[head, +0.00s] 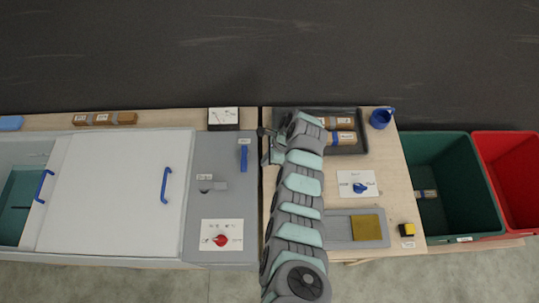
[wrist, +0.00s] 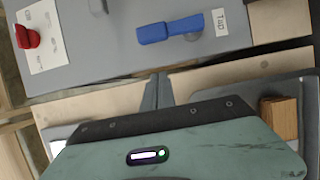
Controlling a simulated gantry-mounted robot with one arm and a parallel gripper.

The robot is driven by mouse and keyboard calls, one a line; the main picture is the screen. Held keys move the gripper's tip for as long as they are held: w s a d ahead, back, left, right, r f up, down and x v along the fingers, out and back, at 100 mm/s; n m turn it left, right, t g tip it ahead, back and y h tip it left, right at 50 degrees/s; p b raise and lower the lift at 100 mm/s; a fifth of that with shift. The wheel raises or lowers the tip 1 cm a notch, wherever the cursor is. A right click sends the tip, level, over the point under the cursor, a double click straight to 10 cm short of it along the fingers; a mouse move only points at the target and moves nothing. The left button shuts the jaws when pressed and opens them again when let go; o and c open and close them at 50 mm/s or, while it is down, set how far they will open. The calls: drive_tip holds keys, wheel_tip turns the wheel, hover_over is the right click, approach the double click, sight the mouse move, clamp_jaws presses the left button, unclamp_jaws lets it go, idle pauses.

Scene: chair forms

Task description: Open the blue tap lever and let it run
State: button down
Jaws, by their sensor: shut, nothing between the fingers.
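The blue tap lever (head: 244,157) is on the grey panel (head: 193,233), below a small white label. In the wrist view the lever (wrist: 170,29) lies crosswise on the panel, with the label "Tap" (wrist: 219,22) at its right end. My gripper (head: 265,145) is just right of the lever in the head view, near the panel's right edge. In the wrist view its fingertips (wrist: 156,80) are together and empty. They point toward the lever and appear apart from it. No running water is visible.
A red knob (head: 221,241) and a grey drain handle (head: 213,186) share the panel. A white lid (head: 115,190) with blue handles lies left. Right of my arm are a dark tray (head: 359,118), a blue knob (head: 360,188), a blue mug (head: 379,119), and green (head: 455,145) and red (head: 500,150) bins.

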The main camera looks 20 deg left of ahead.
sight(244, 159)
drive_tip(key=shift+a+f, duration=0.2)
drive_tip(key=shift+f, duration=0.25)
drive_tip(key=shift+s+a+f+p, duration=0.15)
drive_tip(key=shift+s+a+p, duration=0.1)
drive_tip(key=shift+a, duration=0.45)
drive_tip(key=shift+s+a+f+p, duration=0.15)
drive_tip(key=shift+s+a, duration=0.15)
drive_tip(key=shift+a, duration=0.35)
drive_tip(key=shift+s+a+f+p, duration=0.15)
drive_tip(key=shift+s+a+p, duration=0.1)
drive_tip(key=shift+a, duration=0.45)
drive_tip(key=shift+w+d, duration=0.1)
drive_tip(key=shift+w, duration=0.05)
